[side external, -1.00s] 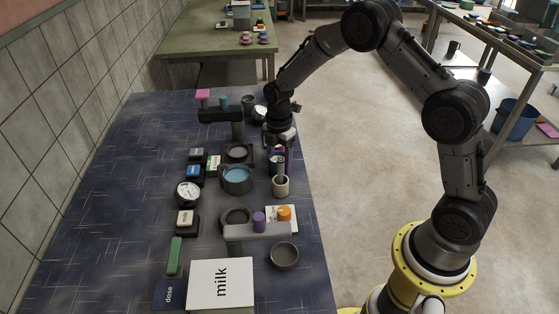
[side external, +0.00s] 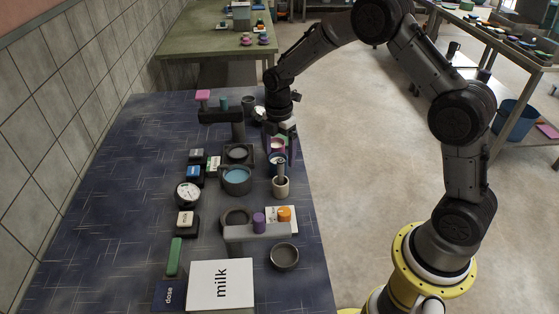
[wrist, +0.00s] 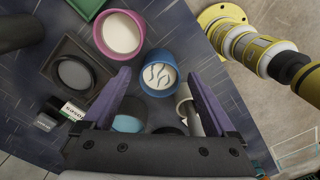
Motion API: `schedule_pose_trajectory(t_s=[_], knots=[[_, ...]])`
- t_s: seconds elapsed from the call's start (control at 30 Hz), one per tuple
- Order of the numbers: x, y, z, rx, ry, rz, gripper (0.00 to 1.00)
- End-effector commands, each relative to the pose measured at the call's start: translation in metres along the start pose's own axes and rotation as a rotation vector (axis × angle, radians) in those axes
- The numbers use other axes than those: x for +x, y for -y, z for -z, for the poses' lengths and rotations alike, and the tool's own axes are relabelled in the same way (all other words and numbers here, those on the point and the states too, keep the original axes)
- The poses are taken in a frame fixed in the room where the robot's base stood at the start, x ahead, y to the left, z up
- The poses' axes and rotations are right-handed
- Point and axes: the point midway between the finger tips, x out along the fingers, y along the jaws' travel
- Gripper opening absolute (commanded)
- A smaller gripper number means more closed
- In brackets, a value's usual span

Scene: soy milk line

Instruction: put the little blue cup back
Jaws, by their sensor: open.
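I cannot tell whether a finger touches the blue cup.
A dark square holder with a round centre (wrist: 75,71) lies left of the cups. A cream cup holding a stick (side external: 281,187), a pan of blue liquid (side external: 237,176) and a dial (side external: 187,194) are close by. The milk box (side external: 221,284) is at the front.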

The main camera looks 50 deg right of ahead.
Motion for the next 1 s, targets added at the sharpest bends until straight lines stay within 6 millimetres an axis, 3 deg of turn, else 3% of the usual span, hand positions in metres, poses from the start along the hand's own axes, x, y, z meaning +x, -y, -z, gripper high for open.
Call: schedule_pose_trajectory(t_s=[0.1,0.3,0.73,0.87,1.0], knots=[[-0.027,-0.001,0.0,0.0,0.001,-0.005,0.92],[-0.063,-0.001,0.0,0.0,0.0,-0.003,0.92],[-0.091,0.004,0.001,0.023,0.001,-0.009,0.92],[-0.123,0.024,0.007,0.152,0.001,-0.059,0.92],[-0.17,0.07,0.016,0.409,-0.02,-0.144,0.92]])
